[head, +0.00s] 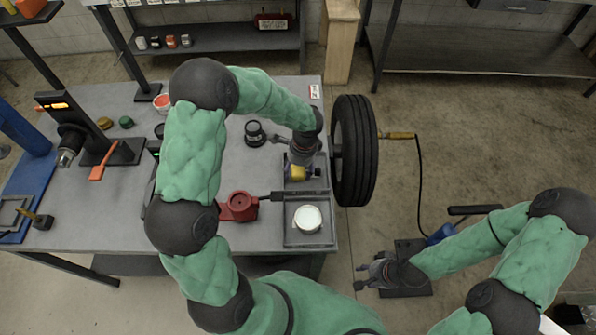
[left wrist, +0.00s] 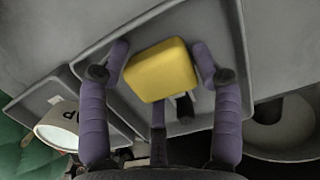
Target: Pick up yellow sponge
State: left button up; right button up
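The yellow sponge (head: 298,173) is in the upper compartment of the grey tray (head: 326,236) at the table's right edge. My left gripper (head: 300,170) reaches down over it. In the left wrist view the sponge (left wrist: 162,71) sits between the two fingertips of my left gripper (left wrist: 161,62). The fingers are spread about the sponge's width, very close to its sides, with no clear grip visible. My right gripper (head: 362,276) is open and empty, low over the floor right of the table.
A white-topped can (head: 307,219) stands in the tray's lower compartment. A wheel (head: 355,150) stands close right of the tray. A red round tool (head: 238,206) and a dark round container (head: 255,133) are to the left.

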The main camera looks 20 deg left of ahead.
aim_at(297, 170)
pick_arm(q)
jog(key=c, duration=0.5)
jog(key=shift+r, duration=0.45)
jog(key=r, duration=0.1)
jog(key=r+p, duration=0.1)
jog(key=r, duration=0.1)
jog(key=shift+s+d, duration=0.15)
jog(key=shift+d, duration=0.05)
jog(key=s+d+r+p, duration=0.3)
jog(key=s+d+r, duration=0.6)
jog(key=s, duration=0.1)
jog(key=shift+s, duration=0.1)
